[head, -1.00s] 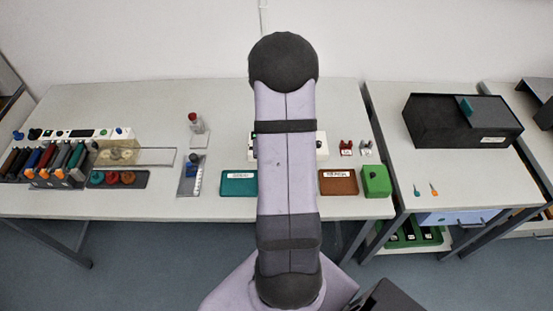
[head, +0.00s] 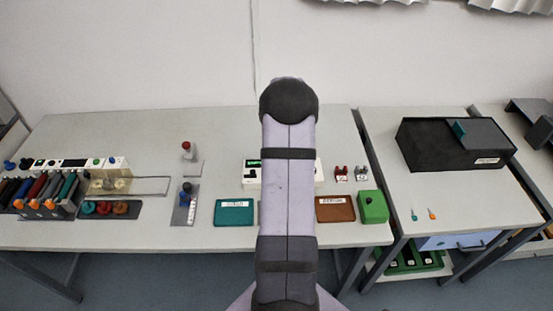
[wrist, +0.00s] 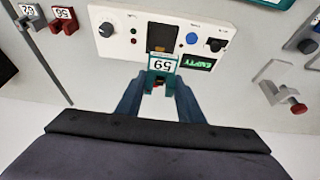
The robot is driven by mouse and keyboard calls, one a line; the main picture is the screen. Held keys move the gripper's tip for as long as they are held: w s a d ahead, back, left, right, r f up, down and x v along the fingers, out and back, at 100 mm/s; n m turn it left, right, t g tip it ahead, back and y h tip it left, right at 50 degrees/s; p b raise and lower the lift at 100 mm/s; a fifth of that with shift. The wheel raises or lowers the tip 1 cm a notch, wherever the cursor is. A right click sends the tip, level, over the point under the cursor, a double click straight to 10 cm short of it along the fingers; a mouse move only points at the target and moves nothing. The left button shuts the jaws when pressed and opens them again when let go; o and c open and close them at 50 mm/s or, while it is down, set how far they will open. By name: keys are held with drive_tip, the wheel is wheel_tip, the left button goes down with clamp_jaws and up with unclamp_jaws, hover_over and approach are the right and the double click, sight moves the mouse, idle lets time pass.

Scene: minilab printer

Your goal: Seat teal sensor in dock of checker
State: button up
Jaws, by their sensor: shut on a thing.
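The teal sensor (wrist: 160,75) has a white number label and sits between the fingertips of my gripper (wrist: 158,84) in the wrist view. My gripper is shut on it. The checker (wrist: 122,45) is a white box with a dark dock slot (wrist: 162,36), a knob, buttons and a green-lettered display reading EMPTY. In the wrist view the sensor overlaps the checker's edge just below the dock; I cannot tell whether it touches. In the head view my arm hides the middle of the checker (head: 251,173) and the whole gripper.
Red (head: 341,173) and grey (head: 362,174) pieces stand right of the checker. A teal tray (head: 234,221), a brown tray (head: 335,217) and a green box (head: 372,206) lie in front. A stand with a red knob (head: 188,151) is to the left.

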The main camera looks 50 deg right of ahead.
drive_tip(key=shift+d+r, duration=0.15)
drive_tip(key=shift+d, duration=0.25)
drive_tip(key=shift+f+b, duration=1.8)
drive_tip(key=shift+f, duration=0.95)
drive_tip(key=shift+f, duration=0.15)
drive_tip(key=shift+f+b, duration=0.95)
drive_tip(key=shift+f, duration=0.15)
drive_tip(key=shift+f, duration=0.2)
drive_tip(key=shift+f+b, duration=0.6)
